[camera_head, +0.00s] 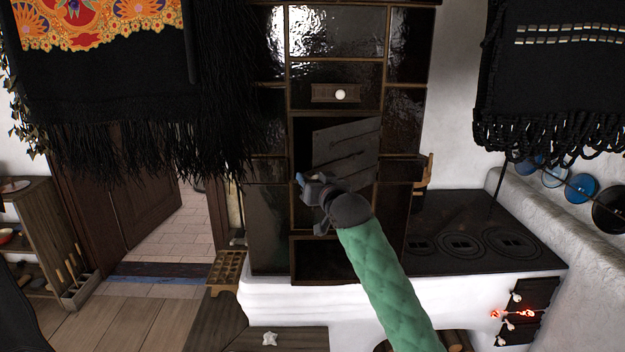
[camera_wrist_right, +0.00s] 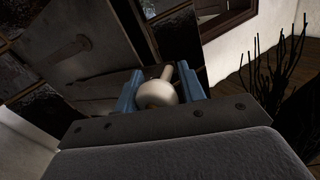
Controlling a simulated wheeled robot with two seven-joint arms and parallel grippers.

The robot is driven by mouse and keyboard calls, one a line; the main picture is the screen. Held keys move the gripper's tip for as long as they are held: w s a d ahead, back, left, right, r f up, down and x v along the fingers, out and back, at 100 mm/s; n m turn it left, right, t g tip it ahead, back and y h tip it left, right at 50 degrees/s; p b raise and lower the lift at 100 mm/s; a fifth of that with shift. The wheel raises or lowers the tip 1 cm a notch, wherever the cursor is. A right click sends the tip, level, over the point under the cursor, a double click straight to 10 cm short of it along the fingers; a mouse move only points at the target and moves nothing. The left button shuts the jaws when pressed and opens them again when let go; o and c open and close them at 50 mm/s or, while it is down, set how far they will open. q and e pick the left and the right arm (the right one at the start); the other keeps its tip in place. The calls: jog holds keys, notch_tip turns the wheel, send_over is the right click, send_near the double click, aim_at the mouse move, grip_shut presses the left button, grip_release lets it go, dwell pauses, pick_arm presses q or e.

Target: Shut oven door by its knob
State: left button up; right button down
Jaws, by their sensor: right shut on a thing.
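The oven door (camera_head: 346,148) is a dark grey metal panel with strap-like bars, in the middle of the tall black tiled stove (camera_head: 400,125). It stands at an angle to the stove front, ajar, with a dark opening beside it. The right wrist view also shows the door (camera_wrist_right: 78,48) at upper left. My right gripper (camera_head: 312,188) is at the door's lower left, its blue fingers shut on the pale round knob (camera_wrist_right: 158,93). In the head view the gripper hides the knob. My left gripper is not in view.
A small drawer with a white knob (camera_head: 340,95) sits above the door. An open compartment (camera_head: 318,262) lies below. The cooktop (camera_head: 480,240) is to the right, with a glowing firebox (camera_head: 512,314) under it. Black fringed cloths (camera_head: 120,110) hang at both sides.

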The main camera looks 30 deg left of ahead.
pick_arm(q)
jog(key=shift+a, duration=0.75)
pick_arm(e)
jog(key=shift+w+a+f+m, duration=0.1)
jog(key=shift+w+a+m, duration=0.2)
jog(key=shift+a, duration=0.1)
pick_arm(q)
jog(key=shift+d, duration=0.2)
pick_arm(e)
jog(key=c, duration=1.2)
grip_release()
jog(key=shift+c, duration=0.2)
jog(key=shift+o, duration=1.4)
jog(key=shift+d, duration=0.1)
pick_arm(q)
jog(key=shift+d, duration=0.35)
pick_arm(e)
jog(key=shift+w, duration=0.15)
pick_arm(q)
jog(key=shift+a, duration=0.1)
